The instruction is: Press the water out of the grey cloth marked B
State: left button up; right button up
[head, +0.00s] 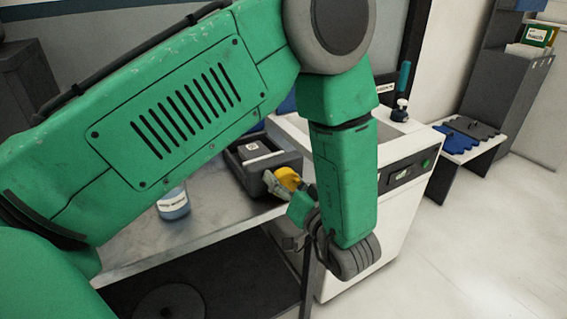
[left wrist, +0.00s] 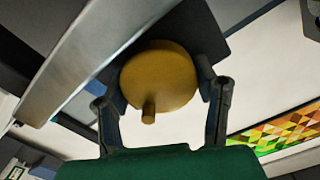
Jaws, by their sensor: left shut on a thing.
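A dark grey box (head: 236,178) stands on the metal table. Something dark with a white label (head: 253,147) sits in its top; I cannot read the label, nor tell if this is the grey cloth marked B. A yellow round knob (head: 289,177) is at the box's near right side. My left gripper (head: 283,186) is shut on the knob. In the left wrist view the knob (left wrist: 160,77), with a short peg, lies between the two fingers (left wrist: 163,100), with a dark panel behind it. My right gripper is not in view.
A bottle of blue liquid (head: 173,205) stands on the table (head: 215,222), left of the box. A white machine (head: 372,215) with a green button stands to the right. Folded blue and grey cloths (head: 468,134) lie on a white bench. The floor at right is clear.

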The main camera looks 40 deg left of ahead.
pick_arm(q)
jog(key=shift+d+f+m+p, duration=0.1)
jog(key=shift+d+m+p, duration=0.1)
jog(key=shift+m+p, duration=0.85)
jog(key=o, duration=1.2)
jog(key=shift+w+d, duration=0.1)
jog(key=shift+c, duration=0.2)
jog(key=shift+d, duration=0.25)
jog(key=shift+s+d, duration=0.25)
jog(key=shift+d, duration=0.2)
jog(key=v, duration=1.1)
jog(key=shift+w+a, duration=0.1)
jog(key=shift+a, duration=0.05)
